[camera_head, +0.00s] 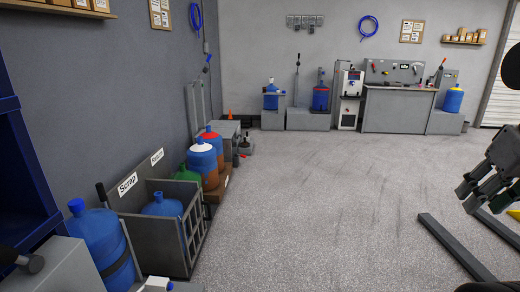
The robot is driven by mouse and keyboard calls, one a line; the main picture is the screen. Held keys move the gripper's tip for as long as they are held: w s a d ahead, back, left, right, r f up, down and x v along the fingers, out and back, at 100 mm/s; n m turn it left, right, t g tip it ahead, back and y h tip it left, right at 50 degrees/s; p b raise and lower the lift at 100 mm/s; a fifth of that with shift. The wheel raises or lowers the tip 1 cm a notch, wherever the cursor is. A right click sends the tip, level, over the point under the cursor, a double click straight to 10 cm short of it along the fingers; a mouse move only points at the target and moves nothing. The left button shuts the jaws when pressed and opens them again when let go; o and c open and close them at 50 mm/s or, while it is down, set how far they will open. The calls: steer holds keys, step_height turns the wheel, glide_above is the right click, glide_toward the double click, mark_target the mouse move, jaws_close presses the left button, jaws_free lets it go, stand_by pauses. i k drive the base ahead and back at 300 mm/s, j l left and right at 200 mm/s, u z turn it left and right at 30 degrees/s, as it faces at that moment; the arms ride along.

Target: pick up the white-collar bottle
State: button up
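The white-collar bottle (203,166) is a large blue jug with a white top and a brownish lower part. It stands upright in the row along the left wall, on a low brown base. A red-collared bottle (213,139) stands just behind it and a green-collared bottle (187,177) in front to its left. They overlap it closely in view. My gripper (483,201) hangs at the right edge, far across the floor from the bottle. Its fingers look apart, with nothing seen between them.
A grey crate (159,247) signed "Scrap" holds a blue bottle before the row. Another blue bottle (101,241) stands nearer. Dark floor rails (455,248) lie below my gripper. A bench (398,111) and more bottles line the back wall. The middle floor is clear.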

mark_target(202, 157)
steer(key=i, duration=2.25)
steer(key=i+u, duration=0.2)
steer(key=i, duration=0.45)
steer(key=i+u, duration=0.2)
steer(key=i, duration=0.45)
steer(key=i+l+u, duration=0.2)
steer(key=i, duration=0.45)
steer(key=i+j+u, duration=0.1)
steer(key=i+u, duration=0.7)
steer(key=i+l+u, duration=0.15)
steer(key=i+u, duration=0.25)
steer(key=k, duration=0.1)
